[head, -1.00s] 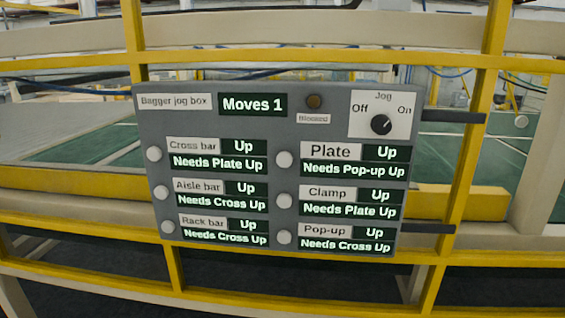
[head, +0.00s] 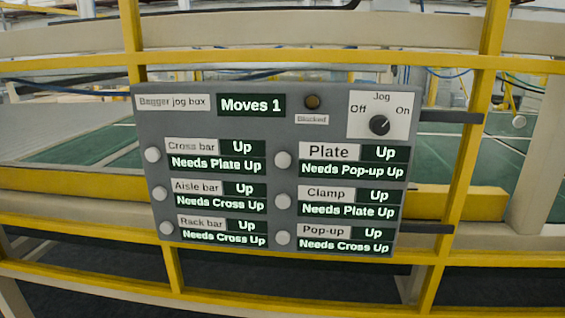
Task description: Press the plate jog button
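The grey bagger jog box (head: 270,222) is fixed on the yellow rail frame in the middle of the head view. The round white plate button (head: 283,160) is left of the Plate label (head: 329,151). The plate displays read "Up" and "Needs Pop-up Up". The jog knob (head: 379,125) sits at the upper right between Off and On; I cannot tell its setting for sure. The counter display (head: 251,104) reads "Moves 1". The Blocked lamp (head: 312,102) looks dark amber. Neither of my grippers is in view.
Other white buttons are for Cross bar (head: 152,155), Aisle bar (head: 159,194), Rack bar (head: 166,228), Clamp (head: 283,201) and Pop-up (head: 283,238); all read "Up". Yellow rails (head: 460,150) surround the box. The space before the panel looks clear.

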